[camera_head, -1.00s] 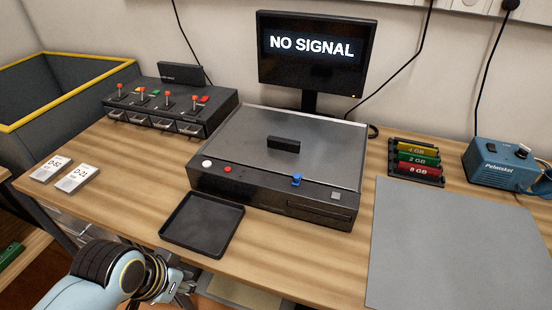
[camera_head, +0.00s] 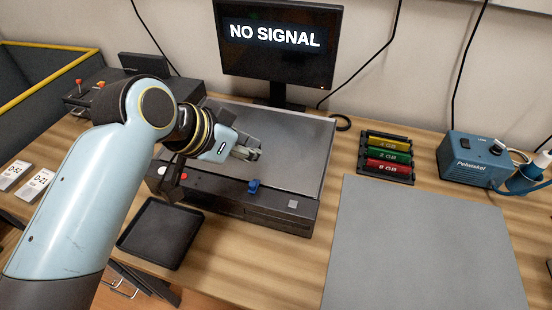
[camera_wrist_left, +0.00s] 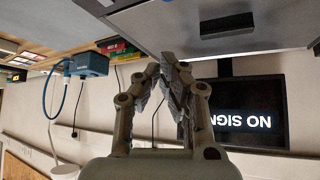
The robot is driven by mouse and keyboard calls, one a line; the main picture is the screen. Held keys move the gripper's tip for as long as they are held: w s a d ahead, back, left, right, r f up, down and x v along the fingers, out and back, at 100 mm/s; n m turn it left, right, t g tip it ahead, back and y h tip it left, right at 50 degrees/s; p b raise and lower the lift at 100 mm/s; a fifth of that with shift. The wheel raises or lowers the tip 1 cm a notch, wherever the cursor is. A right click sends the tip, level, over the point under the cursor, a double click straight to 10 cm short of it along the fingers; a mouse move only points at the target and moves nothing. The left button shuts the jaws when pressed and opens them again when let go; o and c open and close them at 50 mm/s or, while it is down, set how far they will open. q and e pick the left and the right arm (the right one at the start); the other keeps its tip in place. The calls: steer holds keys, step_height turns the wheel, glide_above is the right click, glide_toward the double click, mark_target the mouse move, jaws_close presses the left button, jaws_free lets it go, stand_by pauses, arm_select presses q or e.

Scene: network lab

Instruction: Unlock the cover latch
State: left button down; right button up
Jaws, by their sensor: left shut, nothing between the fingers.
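A black device box (camera_head: 235,200) with a flat grey cover (camera_head: 300,150) stands on the wooden desk. My left gripper (camera_head: 254,154) is shut and empty above the cover, behind and above the blue latch. In the left wrist view the fingers (camera_wrist_left: 172,62) meet at their tips, and the black cover handle (camera_wrist_left: 228,25) shows beyond them. In the head view my left arm hides the handle and the box's left part. My right gripper is not in view.
A monitor (camera_head: 278,45) reading NO SIGNAL stands behind the box. A black tray (camera_head: 160,232) lies in front left. A grey mat (camera_head: 420,245), a rack of memory modules (camera_head: 386,157) and a blue Pehaskel unit (camera_head: 475,158) are to the right.

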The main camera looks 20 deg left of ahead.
arm_select(q)
steer(key=shift+f, duration=0.1)
glide_above(262, 170)
steer(key=s+d, duration=0.1)
steer(key=d, duration=0.2)
step_height(262, 170, down, 7)
steer(key=shift+s+d+f, duration=0.1)
steer(key=s+a, duration=0.1)
steer(key=s+p, duration=0.1)
steer(key=s, duration=0.1)
steer(key=shift+a+f, duration=0.1)
steer(key=shift+a, duration=0.25)
steer(key=shift+s+a+f, duration=0.1)
steer(key=shift+s+a, duration=0.05)
steer(key=shift+s, duration=0.15)
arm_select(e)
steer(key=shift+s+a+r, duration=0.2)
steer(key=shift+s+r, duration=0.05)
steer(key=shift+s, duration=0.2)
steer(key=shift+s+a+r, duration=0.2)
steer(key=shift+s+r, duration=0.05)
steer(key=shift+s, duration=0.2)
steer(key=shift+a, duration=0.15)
